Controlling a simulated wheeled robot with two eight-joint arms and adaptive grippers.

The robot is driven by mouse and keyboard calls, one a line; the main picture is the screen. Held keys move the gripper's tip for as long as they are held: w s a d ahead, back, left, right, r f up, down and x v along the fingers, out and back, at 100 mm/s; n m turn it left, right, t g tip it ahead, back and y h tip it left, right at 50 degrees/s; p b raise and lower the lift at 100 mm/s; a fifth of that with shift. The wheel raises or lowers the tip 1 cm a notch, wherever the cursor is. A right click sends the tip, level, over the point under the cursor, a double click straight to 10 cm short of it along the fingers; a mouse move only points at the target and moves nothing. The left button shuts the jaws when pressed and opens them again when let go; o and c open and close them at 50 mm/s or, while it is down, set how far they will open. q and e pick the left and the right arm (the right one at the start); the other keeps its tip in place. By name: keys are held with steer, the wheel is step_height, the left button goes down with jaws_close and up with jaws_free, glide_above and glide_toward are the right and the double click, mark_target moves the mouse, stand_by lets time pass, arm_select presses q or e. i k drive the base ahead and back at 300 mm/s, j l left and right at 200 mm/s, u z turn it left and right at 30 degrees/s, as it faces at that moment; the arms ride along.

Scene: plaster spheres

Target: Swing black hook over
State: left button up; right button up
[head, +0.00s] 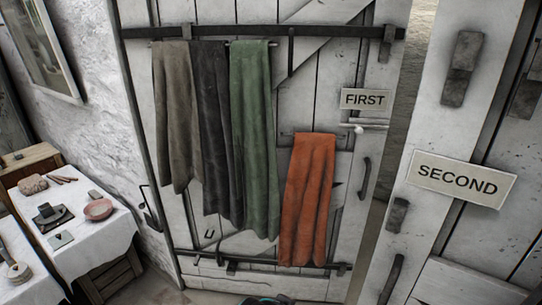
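A thin black hook (148,207) hangs at the left edge of the white plank door, beside the wall. A small dark U-shaped hook (210,234) sits low on the door, below the cloths. A dark latch piece (386,44) sits on the upper black bar near the door's right edge. I cannot tell which of these is the black hook meant.
Brown, black and green cloths (255,130) and an orange cloth (307,200) hang on the door (330,90). Signs read FIRST (365,99) and SECOND (461,180), the latter on another door (440,130). Cloth-covered tables (110,240) with small items stand left.

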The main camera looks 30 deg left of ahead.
mark_target(141, 206)
steer(key=u, duration=2.1)
steer(key=i+l+z, duration=0.15)
steer(key=i, duration=0.5)
steer(key=i+z, duration=0.15)
steer(key=i, duration=0.45)
